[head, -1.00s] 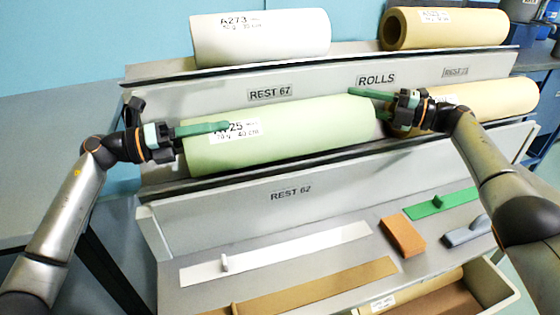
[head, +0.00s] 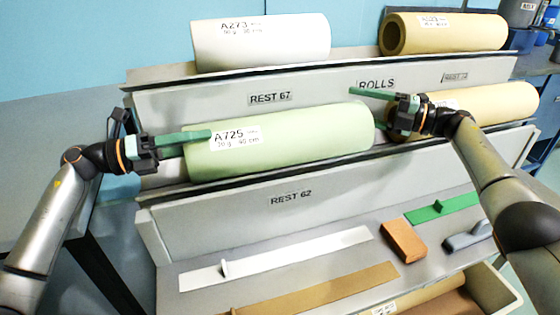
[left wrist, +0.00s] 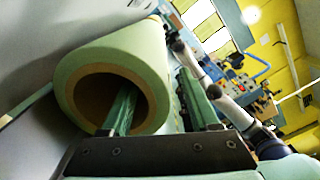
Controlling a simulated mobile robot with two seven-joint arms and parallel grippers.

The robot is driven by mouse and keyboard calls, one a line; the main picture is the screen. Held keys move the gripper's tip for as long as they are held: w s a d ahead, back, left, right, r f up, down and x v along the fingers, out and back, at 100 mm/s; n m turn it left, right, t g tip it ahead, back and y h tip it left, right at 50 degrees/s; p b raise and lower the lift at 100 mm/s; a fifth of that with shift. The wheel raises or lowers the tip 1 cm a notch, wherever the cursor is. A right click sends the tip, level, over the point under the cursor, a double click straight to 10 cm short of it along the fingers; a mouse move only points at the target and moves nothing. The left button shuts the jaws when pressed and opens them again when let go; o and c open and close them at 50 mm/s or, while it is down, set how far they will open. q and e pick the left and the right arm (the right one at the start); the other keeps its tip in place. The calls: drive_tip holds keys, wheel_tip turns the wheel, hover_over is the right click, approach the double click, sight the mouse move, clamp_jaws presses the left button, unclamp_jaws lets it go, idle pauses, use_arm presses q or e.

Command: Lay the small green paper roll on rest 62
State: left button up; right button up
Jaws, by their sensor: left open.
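The green paper roll (head: 290,140), labelled A725, lies lengthwise on the middle ledge, directly above the label REST 62 (head: 291,197). My left gripper (head: 192,141) is open at its left end. In the left wrist view one finger (left wrist: 122,112) points into the hollow core of the roll (left wrist: 110,60), and the other (left wrist: 195,98) is outside its wall. My right gripper (head: 372,107) is open at the right end, with one finger above the roll's edge. The lower finger is partly hidden, and I cannot tell whether it touches the roll.
A white roll (head: 260,40) and a brown roll (head: 445,33) lie on the upper ledge. Another tan roll (head: 490,103) lies right of the green one. Below are a white strip (head: 290,255), a brown strip (head: 320,288), an orange block (head: 403,241) and a bin (head: 500,290).

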use_arm(q)
drive_tip(key=v, duration=0.4)
drive_tip(key=shift+s+a, duration=0.25)
drive_tip(key=shift+a, duration=0.05)
use_arm(e)
drive_tip(key=shift+s+a+f, duration=0.1)
drive_tip(key=shift+f, duration=0.5)
drive_tip(key=shift+s+a+f, duration=0.1)
drive_tip(key=shift+f, duration=0.5)
use_arm(q)
drive_tip(key=shift+a+f, duration=0.1)
drive_tip(key=shift+a, duration=0.05)
use_arm(e)
drive_tip(key=shift+d, duration=0.55)
use_arm(q)
drive_tip(key=shift+w, duration=0.2)
use_arm(e)
drive_tip(key=d, duration=0.2)
drive_tip(key=s+d+r, duration=0.1)
drive_tip(key=d, duration=0.1)
drive_tip(key=s+d, duration=0.1)
drive_tip(key=d, duration=0.1)
drive_tip(key=shift+s+r, duration=0.1)
drive_tip(key=shift+r, duration=0.2)
drive_tip(key=shift+s+d+r, duration=0.25)
drive_tip(key=shift+d, duration=0.1)
drive_tip(key=shift+r, duration=0.15)
